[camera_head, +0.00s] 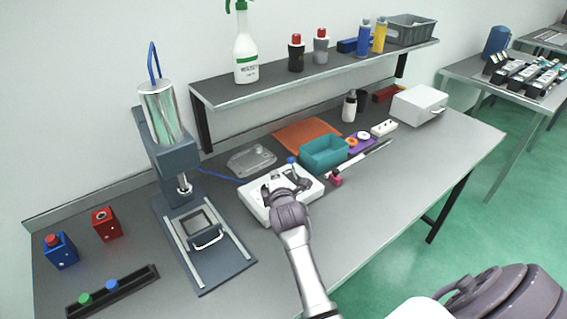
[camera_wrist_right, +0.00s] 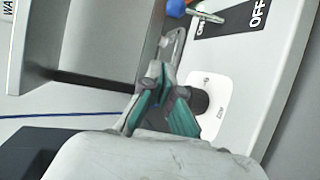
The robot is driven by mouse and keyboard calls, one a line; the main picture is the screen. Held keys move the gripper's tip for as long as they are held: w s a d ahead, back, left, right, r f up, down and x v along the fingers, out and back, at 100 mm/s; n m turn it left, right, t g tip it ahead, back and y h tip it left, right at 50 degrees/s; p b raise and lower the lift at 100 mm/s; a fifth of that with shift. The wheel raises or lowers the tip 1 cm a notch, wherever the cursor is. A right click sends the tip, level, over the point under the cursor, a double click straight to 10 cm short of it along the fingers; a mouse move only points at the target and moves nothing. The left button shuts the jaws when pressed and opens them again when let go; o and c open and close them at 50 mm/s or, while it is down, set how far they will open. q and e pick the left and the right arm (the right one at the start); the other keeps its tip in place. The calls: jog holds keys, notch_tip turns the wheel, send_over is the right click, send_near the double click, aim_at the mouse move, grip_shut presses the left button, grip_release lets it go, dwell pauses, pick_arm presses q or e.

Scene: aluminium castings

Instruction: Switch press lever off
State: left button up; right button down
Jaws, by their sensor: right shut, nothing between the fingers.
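The white control box (camera_head: 256,208) sits on the bench right of the press (camera_head: 168,130). Its lever has a blue knob (camera_head: 291,160) at the back of the box. In the right wrist view the blue knob (camera_wrist_right: 176,7) and metal lever rod (camera_wrist_right: 206,16) are at the top edge, beside a black plate (camera_wrist_right: 240,18) reading OFF. My right gripper (camera_head: 278,184) is over the box, just in front of the lever. In the wrist view its fingers (camera_wrist_right: 165,52) are shut and empty, short of the knob. A black button (camera_wrist_right: 197,100) is partly behind a finger. My left gripper is out of view.
A shelf (camera_head: 320,75) with bottles overhangs the back. The bench front right is clear.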

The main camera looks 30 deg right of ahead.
aim_at(293, 168)
jog(key=x, duration=0.4)
jog(key=shift+w+d, duration=0.15)
jog(key=shift+w, duration=0.3)
jog(key=x, duration=0.4)
jog(key=shift+w+d+f, duration=0.1)
jog(key=shift+w+f, duration=0.05)
jog(key=shift+w, duration=0.05)
jog(key=s+d+p, duration=0.1)
jog(key=s+d+r+p, duration=0.1)
jog(key=p, duration=0.1)
jog(key=shift+s+d, duration=0.1)
jog(key=shift+d, duration=0.15)
jog(key=shift+s+d, duration=0.3)
jog(key=shift+s, duration=0.05)
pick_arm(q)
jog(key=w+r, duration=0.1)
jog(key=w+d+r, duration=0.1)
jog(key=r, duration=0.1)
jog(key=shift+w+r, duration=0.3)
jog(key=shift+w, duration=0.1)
pick_arm(e)
jog(key=shift+w+f, duration=0.1)
jog(key=shift+w, duration=0.1)
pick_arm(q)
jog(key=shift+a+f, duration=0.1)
pick_arm(e)
jog(key=shift+s, duration=0.1)
